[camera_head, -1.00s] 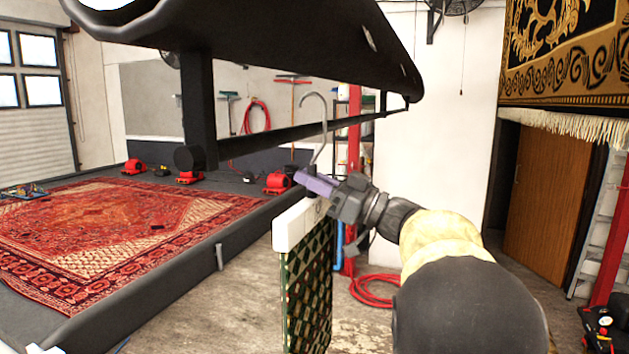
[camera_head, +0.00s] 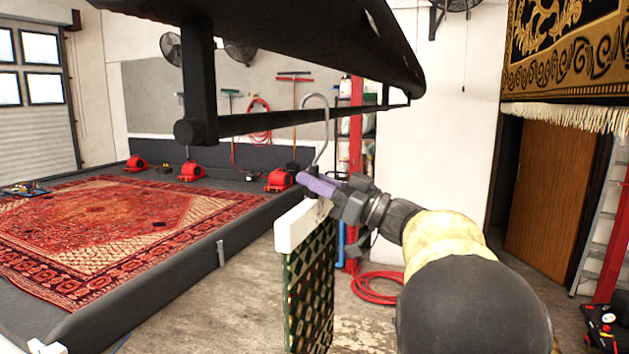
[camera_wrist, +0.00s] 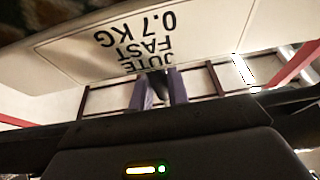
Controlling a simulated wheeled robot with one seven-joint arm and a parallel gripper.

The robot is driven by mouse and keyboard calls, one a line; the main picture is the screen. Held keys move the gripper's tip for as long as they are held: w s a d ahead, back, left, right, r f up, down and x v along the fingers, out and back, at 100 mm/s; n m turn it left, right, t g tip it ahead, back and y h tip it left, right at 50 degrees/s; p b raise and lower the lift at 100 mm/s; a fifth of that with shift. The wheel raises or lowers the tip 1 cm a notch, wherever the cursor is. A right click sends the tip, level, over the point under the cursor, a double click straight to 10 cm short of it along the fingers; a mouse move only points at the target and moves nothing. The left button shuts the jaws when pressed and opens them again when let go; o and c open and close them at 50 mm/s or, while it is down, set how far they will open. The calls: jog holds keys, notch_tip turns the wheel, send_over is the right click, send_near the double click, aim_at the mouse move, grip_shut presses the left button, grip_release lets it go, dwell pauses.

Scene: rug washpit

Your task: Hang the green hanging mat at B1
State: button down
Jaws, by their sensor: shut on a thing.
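The green hanging mat (camera_head: 310,285) has a dark green and cream lattice pattern and hangs from a white header bar (camera_head: 300,224) with a grey hook (camera_head: 321,128) above it. My gripper (camera_head: 318,186), with purple fingers, is shut at the base of the hook, just above the header bar. The hook's curved top overlaps the lower black rail (camera_head: 255,124) in the head view; whether they touch, I cannot tell. In the wrist view the header bar (camera_wrist: 90,55) shows upside-down print, "JUTE FAST 0.7 KG", beside my fingers (camera_wrist: 158,92). No B1 mark is readable.
A thick black upper beam (camera_head: 290,35) runs overhead, joined by a post (camera_head: 198,75) to the lower rail. A red rug (camera_head: 120,240) lies on a raised platform at left. A red hose (camera_head: 375,288) lies on the floor behind the mat.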

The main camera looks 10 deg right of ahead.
jog(key=shift+f+b, duration=0.55)
jog(key=shift+f, duration=0.25)
jog(key=c, duration=1.3)
grip_release()
jog(key=shift+s, duration=0.1)
jog(key=shift+f, duration=0.1)
jog(key=b+v, duration=0.7)
jog(key=v, duration=1)
jog(key=shift+d, duration=0.2)
